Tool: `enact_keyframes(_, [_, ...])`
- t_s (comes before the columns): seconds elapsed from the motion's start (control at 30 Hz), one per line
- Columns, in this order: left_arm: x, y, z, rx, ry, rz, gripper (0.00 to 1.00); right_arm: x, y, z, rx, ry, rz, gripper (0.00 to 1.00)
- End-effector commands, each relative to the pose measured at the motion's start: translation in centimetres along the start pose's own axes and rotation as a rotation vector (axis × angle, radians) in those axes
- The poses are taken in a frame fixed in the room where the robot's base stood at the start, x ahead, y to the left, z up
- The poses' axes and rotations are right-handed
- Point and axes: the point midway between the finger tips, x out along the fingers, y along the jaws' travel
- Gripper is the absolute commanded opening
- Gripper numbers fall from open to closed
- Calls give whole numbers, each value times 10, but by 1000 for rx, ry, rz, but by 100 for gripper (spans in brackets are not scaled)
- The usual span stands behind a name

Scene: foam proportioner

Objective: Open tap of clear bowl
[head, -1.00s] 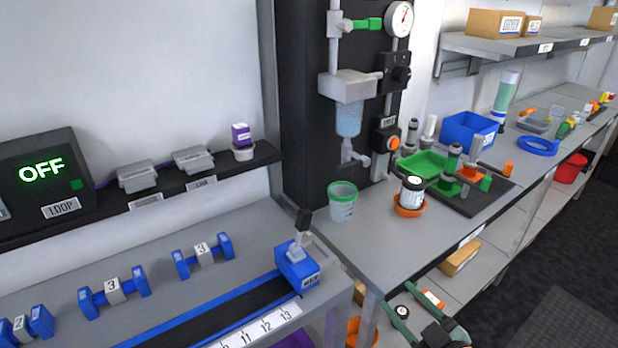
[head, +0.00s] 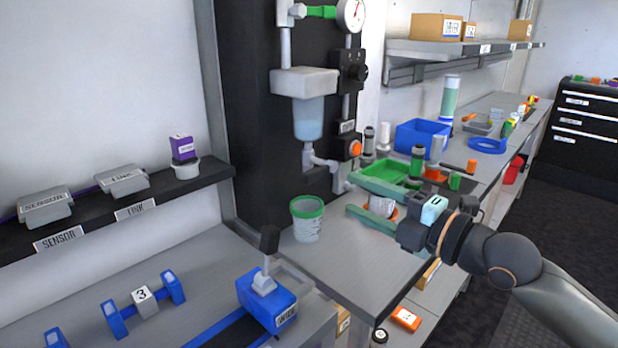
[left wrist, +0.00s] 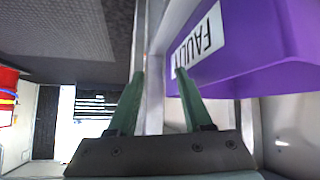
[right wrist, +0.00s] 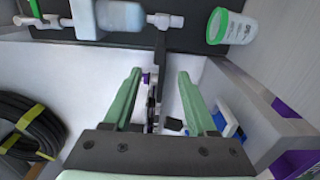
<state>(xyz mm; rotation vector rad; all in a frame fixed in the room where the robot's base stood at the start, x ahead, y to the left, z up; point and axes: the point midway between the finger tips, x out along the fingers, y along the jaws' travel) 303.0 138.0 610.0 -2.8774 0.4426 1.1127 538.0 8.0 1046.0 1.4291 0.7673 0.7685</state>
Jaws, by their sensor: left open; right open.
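The clear bowl (head: 308,120) hangs under a grey housing on the black panel, with pale blue liquid inside. Its grey tap (head: 318,160) sits at the bowl's lower end. In the right wrist view the bowl (right wrist: 122,17) and tap (right wrist: 165,20) show at the top edge, sideways. My right gripper (head: 349,193) is open and empty in front of the panel, to the right of and below the tap, apart from it. My left gripper (left wrist: 160,72) is open and empty beside a purple bin (left wrist: 250,45) and is out of the head view.
A green-rimmed cup (head: 307,220) stands on the bench below the tap. A green tray (head: 392,172) and a blue bin (head: 420,138) are farther back. A blue lever block (head: 267,298) stands at the front. A black hose coil (right wrist: 30,130) shows in the right wrist view.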

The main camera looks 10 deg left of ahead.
Motion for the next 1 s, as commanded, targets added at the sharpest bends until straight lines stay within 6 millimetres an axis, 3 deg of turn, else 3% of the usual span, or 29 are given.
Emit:
enact_keyframes(0.5, [0,-1,5,-2,-9,-2,50,89,1,-1,2,1,1,57])
enact_keyframes(0.7, [1,-1,7,-3,-12,-3,50,106,0,-1,2,0,1,57])
enact_keyframes(1.0, [1,-1,6,-6,-11,-4,50,110,0,-1,1,0,0,57])
